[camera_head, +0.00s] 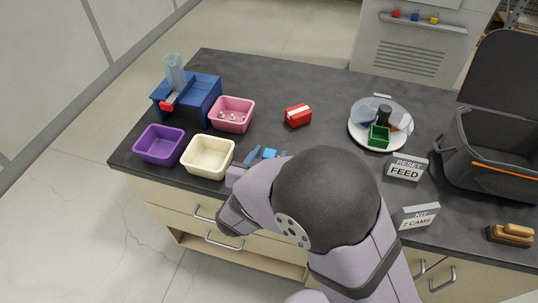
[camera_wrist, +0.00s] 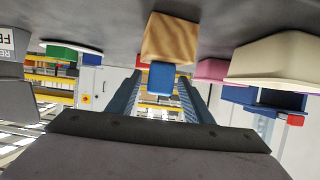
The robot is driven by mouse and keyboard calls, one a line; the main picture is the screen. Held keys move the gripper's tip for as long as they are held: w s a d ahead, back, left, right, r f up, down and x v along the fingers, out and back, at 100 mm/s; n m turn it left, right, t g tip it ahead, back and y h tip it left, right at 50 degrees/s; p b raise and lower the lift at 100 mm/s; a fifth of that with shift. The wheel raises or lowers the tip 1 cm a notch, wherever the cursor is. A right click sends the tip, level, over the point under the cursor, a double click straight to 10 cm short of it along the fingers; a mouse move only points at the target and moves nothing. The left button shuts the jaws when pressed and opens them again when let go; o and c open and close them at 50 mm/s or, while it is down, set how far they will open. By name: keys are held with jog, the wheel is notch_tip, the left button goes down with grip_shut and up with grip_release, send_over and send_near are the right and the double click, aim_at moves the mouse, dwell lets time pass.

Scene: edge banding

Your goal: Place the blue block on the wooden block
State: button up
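The blue block (camera_wrist: 161,78) rests against the upper face of the wooden block (camera_wrist: 170,39) in the wrist view, which shows the table surface at the top of the picture. The two blocks look in contact. My gripper (camera_wrist: 160,88) is open, with one blue finger on each side of the blue block and a visible gap on both sides. In the head view the blue block (camera_head: 270,153) shows between the finger tips, near the table's front edge. The wooden block is hidden there behind my arm.
A cream bin (camera_head: 207,157), purple bin (camera_head: 160,145) and pink bin (camera_head: 231,114) stand left of my gripper, near a blue fixture (camera_head: 200,93). A white plate (camera_head: 365,134) with several items and signs (camera_head: 407,167) stand right.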

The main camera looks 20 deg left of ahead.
jog(key=shift+r, duration=0.1)
jog(key=shift+s+r, duration=0.1)
jog(key=shift+r, duration=0.05)
jog(key=v, duration=1.1)
jog(key=shift+s, duration=0.4)
jog(key=shift+w+r, duration=0.1)
jog(key=shift+r, duration=0.1)
jog(key=g+y+p, duration=0.3)
send_near(269, 153)
jog(key=w, duration=0.3)
jog(key=w+a+f, duration=0.1)
jog(key=shift+w+f, duration=0.1)
jog(key=shift+w, duration=0.1)
jog(key=s+d+g+h+p, duration=0.1)
jog(key=s+d+g, duration=0.2)
jog(key=d, duration=0.6)
jog(key=s+d+f+g+h+p, duration=0.1)
jog(key=s+d+g, duration=0.3)
jog(key=d, duration=0.6)
jog(key=s+d+f+g+h+p, duration=0.1)
jog(key=s+d+g+p, duration=0.1)
jog(key=s+d, duration=0.4)
jog(key=d+g, duration=0.1)
jog(key=d, duration=0.2)
jog(key=shift+s+d+f+g, duration=0.25)
jog(key=shift+s+g, duration=0.05)
jog(key=shift+s, duration=0.05)
